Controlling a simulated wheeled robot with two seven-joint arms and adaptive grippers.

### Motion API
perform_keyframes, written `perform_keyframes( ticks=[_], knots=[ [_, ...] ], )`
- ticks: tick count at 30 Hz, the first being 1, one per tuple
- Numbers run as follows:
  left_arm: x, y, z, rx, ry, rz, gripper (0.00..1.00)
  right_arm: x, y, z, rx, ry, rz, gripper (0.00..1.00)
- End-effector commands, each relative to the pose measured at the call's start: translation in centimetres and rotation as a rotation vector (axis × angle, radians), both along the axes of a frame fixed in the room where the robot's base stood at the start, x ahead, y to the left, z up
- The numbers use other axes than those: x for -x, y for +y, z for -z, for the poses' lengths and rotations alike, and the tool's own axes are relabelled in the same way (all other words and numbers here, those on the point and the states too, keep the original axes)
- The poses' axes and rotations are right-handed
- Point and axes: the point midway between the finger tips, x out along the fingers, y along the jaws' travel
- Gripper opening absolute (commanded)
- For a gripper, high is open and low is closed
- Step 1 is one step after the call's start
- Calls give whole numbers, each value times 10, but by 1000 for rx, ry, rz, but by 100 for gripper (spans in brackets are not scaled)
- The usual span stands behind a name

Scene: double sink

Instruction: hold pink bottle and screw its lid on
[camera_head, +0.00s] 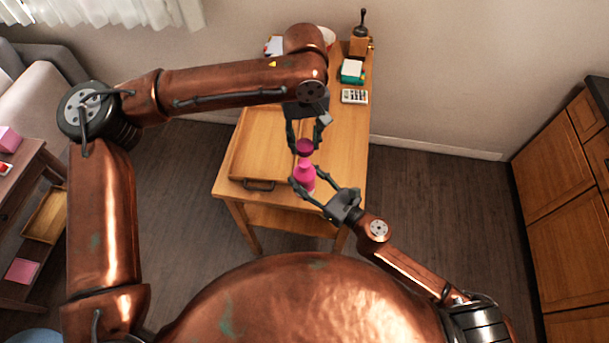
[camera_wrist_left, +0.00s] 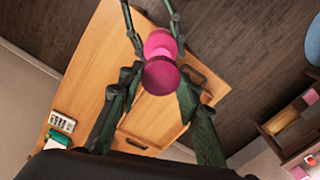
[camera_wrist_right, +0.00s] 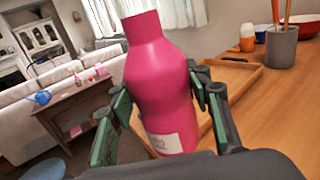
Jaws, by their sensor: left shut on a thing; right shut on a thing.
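The pink bottle (camera_head: 305,174) stands upright between the fingers of my right gripper (camera_head: 308,183), which is shut on its body. In the right wrist view the bottle (camera_wrist_right: 160,85) fills the middle, with a bare neck and a white label low on its side. The dark magenta lid (camera_head: 304,146) is between the fingertips of my left gripper (camera_head: 304,149), which is shut on it. The lid is above the bottle; no lid shows on the neck in the right wrist view. In the left wrist view the lid (camera_wrist_left: 160,75) partly covers the bottle (camera_wrist_left: 159,43).
A wooden table (camera_head: 345,135) lies beneath, with a wooden tray (camera_head: 262,145) with a dark handle at its left. A calculator (camera_head: 354,96) and other items stand at the far end. A grey pot (camera_wrist_right: 281,47) shows in the right wrist view. Floor is clear to the right.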

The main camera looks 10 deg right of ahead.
Motion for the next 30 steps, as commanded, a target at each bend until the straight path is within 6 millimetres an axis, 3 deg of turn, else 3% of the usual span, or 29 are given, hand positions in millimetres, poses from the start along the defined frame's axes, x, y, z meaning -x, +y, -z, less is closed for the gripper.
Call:
perform_keyframes(
  ticks=[18,30],
  knots=[
    [0,1,39,1,-1,-1,22,0,0,0,-1,-1,0,2],
    [3,0,40,-6,-2,0,22,0,0,0,-1,-1,0,2]
  ],
)
